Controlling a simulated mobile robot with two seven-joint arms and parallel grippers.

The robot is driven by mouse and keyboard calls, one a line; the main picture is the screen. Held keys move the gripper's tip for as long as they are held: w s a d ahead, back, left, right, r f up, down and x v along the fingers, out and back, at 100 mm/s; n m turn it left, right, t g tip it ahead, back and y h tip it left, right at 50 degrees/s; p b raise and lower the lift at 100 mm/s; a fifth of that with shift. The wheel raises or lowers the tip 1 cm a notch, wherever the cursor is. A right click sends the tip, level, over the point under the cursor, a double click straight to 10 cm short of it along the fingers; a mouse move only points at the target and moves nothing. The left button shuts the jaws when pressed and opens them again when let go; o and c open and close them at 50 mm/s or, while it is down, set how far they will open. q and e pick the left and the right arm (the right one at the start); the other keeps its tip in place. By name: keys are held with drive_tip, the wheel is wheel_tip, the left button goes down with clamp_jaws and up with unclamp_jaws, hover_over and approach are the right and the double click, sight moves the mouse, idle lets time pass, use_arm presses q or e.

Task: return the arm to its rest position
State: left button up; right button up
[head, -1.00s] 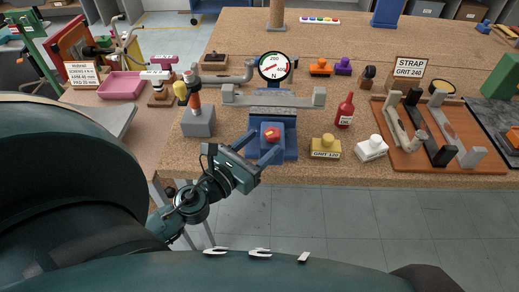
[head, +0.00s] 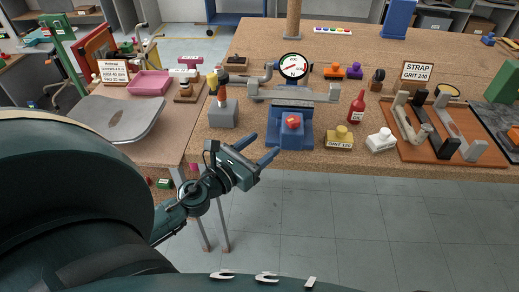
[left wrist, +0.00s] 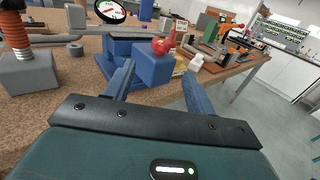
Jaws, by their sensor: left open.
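My left gripper (head: 261,149) is open and empty. In the head view it is in front of the workbench's (head: 440,168) near edge, just left of and below a blue block fixture (head: 291,137) with a red knob on top. In the left wrist view its two blue fingers (left wrist: 160,90) stand apart, with the blue block (left wrist: 153,68) and red knob beyond them. No object is between the fingers. My right gripper is in neither view.
On the bench are a grey block (head: 222,114) holding a tool, a round gauge (head: 293,66), a red oil bottle (head: 357,107), a yellow grit block (head: 340,139), a white block (head: 381,140) and a brown board (head: 403,146) with clamps. Open floor lies in front.

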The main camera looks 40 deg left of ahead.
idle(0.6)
use_arm(q)
drive_tip(key=s+d+f+n+g, duration=0.2)
drive_tip(key=s+d+f+n, duration=0.2)
drive_tip(key=n, duration=0.7)
drive_tip(key=s+d+f+n+g, duration=0.3)
drive_tip(key=f+n, duration=0.6)
drive_tip(key=n, duration=0.3)
drive_tip(key=s+d+f+n+g, duration=0.3)
drive_tip(key=s+d+f+n, duration=0.3)
drive_tip(key=n, duration=0.6)
drive_tip(key=shift+s+f, duration=0.25)
drive_tip(key=shift+s, duration=0.2)
drive_tip(key=shift+w, duration=0.1)
